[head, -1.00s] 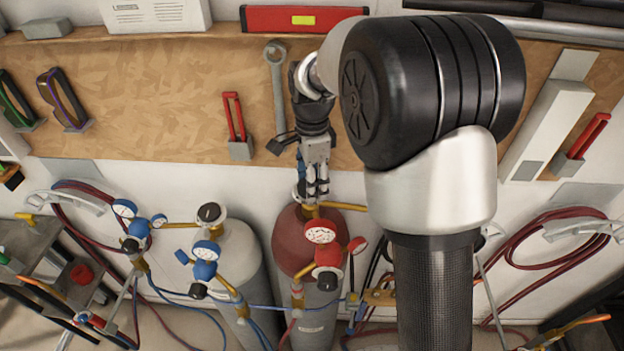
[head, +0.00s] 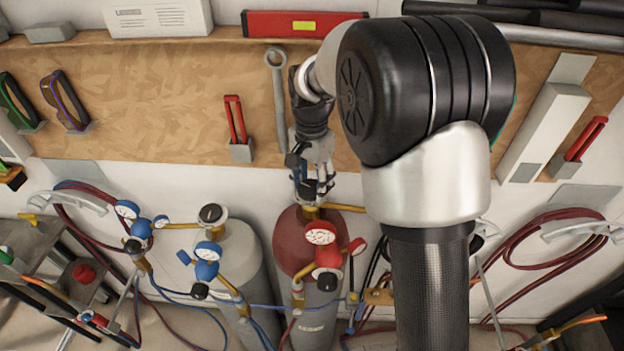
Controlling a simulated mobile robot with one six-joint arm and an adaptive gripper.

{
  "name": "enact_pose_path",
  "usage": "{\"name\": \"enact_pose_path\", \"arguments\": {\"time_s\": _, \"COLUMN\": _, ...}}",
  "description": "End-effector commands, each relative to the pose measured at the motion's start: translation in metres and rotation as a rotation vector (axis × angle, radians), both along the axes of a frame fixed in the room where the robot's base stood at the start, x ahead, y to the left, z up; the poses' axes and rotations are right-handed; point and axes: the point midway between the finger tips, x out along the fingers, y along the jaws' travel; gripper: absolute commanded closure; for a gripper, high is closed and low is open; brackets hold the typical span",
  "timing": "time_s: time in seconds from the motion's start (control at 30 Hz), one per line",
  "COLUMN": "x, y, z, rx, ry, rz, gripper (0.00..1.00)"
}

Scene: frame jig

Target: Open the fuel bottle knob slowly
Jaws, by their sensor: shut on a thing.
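The fuel bottle is the grey cylinder with a dark red top (head: 292,248), standing against the wall in the head view. Its brass valve (head: 309,213) sits on top. My gripper (head: 313,190) points down over the valve from above, its fingers shut around the fuel bottle knob. The knob itself is mostly hidden by the fingers, so how far it is turned cannot be seen. A red regulator (head: 328,256) with white dial gauges hangs on the front of the bottle; the gauge readings are too small to tell.
A pale grey cylinder (head: 240,250) with a black knob (head: 210,213) and blue regulator (head: 206,270) stands to the left. Hoses hang around both bottles. A wooden tool board (head: 180,110) with a wrench (head: 278,95) and red-handled tool (head: 236,125) is behind my gripper.

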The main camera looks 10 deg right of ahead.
Motion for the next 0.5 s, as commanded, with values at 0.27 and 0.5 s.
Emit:
{"name": "enact_pose_path", "arguments": {"time_s": 0.27, "x": 0.0006, "y": 0.0008, "z": 0.0005, "rx": -0.001, "ry": 0.001, "rz": 0.264, "gripper": 0.73}}
{"name": "enact_pose_path", "arguments": {"time_s": 0.5, "x": 0.0012, "y": 0.0017, "z": 0.0004, "rx": 0.0, "ry": 0.0, "rz": 0.492, "gripper": 0.73}}
